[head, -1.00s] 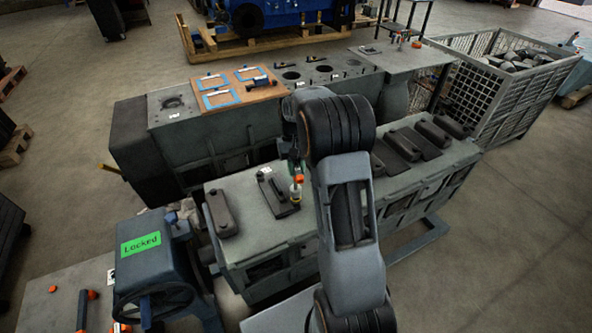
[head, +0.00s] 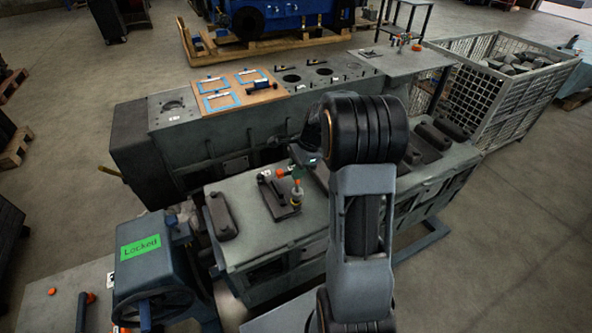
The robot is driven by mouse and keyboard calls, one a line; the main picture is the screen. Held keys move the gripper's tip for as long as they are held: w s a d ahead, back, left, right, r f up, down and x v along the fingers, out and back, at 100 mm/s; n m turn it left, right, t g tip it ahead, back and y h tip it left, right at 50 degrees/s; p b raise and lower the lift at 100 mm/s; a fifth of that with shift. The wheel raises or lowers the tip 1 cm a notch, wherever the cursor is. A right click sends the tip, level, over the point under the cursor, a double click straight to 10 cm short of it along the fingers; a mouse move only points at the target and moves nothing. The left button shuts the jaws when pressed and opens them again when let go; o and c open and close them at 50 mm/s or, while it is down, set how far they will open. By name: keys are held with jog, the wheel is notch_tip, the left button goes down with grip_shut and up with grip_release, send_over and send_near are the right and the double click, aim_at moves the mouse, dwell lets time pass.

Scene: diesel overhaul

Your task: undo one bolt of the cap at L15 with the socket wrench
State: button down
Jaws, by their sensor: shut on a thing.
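The socket wrench (head: 297,184) shows as a small tool with red-orange and green parts and a pale piece. It stands over the right side of a dark cap (head: 270,193) on the near grey engine block (head: 245,243). A small white label lies at the cap's far end; its text is too small to read, so I cannot confirm L15. My gripper (head: 304,163) is at the wrench's upper end, shut on it, partly hidden behind my arm. The bolt heads are too small to make out, and I cannot tell whether the socket sits on one.
Another dark cap (head: 222,216) lies to the left, and several more are at the right end. Behind stands a longer block with a wooden board (head: 238,92). A wire crate (head: 490,90) is at right. A blue-grey machine with a green "Locked" sign (head: 140,246) is front left.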

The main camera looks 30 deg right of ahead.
jog(key=m+t, duration=0.1)
jog(key=m, duration=0.4)
jog(key=shift+t+h, duration=0.3)
jog(key=shift+t, duration=0.1)
jog(key=m+t+h, duration=0.1)
jog(key=m, duration=0.3)
jog(key=shift+w, duration=0.1)
jog(key=m+t+h, duration=0.1)
jog(key=m, duration=0.3)
jog(key=shift+m, duration=0.3)
jog(key=shift+w+m+h, duration=0.1)
jog(key=shift+m+h, duration=0.8)
jog(key=shift+m, duration=1)
jog(key=shift+f+t, duration=0.15)
jog(key=shift+t, duration=0.15)
